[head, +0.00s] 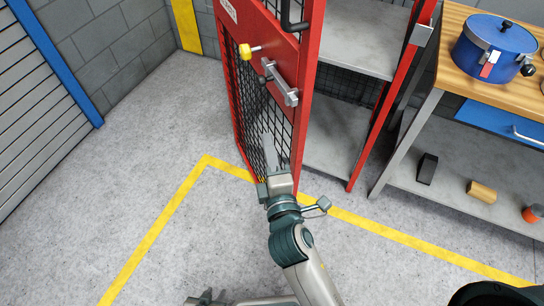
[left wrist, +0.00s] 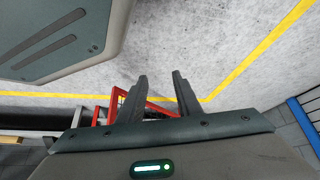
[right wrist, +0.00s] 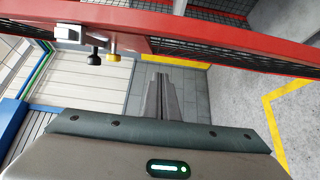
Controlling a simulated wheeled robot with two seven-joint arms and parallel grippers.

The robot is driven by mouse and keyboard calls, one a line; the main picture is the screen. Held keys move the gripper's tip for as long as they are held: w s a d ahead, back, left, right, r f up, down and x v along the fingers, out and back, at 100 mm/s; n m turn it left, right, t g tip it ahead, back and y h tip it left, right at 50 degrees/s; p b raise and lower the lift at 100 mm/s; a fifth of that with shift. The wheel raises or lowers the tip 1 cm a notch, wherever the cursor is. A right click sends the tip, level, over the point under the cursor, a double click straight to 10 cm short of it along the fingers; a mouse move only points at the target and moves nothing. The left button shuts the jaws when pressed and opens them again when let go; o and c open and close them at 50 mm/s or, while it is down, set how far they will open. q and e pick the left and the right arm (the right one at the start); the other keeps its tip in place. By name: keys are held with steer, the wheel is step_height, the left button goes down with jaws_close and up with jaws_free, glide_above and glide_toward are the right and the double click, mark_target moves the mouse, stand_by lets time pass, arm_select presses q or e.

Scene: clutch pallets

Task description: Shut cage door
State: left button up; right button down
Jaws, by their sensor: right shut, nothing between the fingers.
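The cage door (head: 268,38) has a red frame and black mesh and stands open on the left of the red cage (head: 400,92). A grey latch bar (head: 280,83) and a yellow knob (head: 245,52) sit on it. My right gripper (head: 268,145) is shut and empty, in front of the lower mesh; I cannot tell if it touches. In the right wrist view its fingers (right wrist: 163,80) point under the door's red rail (right wrist: 215,50). My left gripper (left wrist: 160,76) is open and empty above the floor in the left wrist view.
Shelves (head: 345,125) show inside the cage. On the right a wooden bench (head: 450,68) holds a blue pot (head: 490,50), with small objects on its lower shelf. Yellow floor lines (head: 165,220) run around the cage. The floor at left is clear, up to the grey wall.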

mark_target(283, 132)
arm_select(q)
steer(key=shift+w+d+r+t+h+p, duration=0.3)
steer(key=shift+w+d+r+t+p, duration=0.15)
steer(key=shift+d+r+t+p, duration=0.35)
arm_select(e)
steer(key=shift+w+d, duration=0.85)
steer(key=shift+w, duration=0.2)
steer(key=shift+w+d, duration=0.85)
steer(key=shift+w, duration=0.15)
arm_select(q)
steer(key=shift+r, duration=0.1)
arm_select(e)
steer(key=shift+d, duration=0.15)
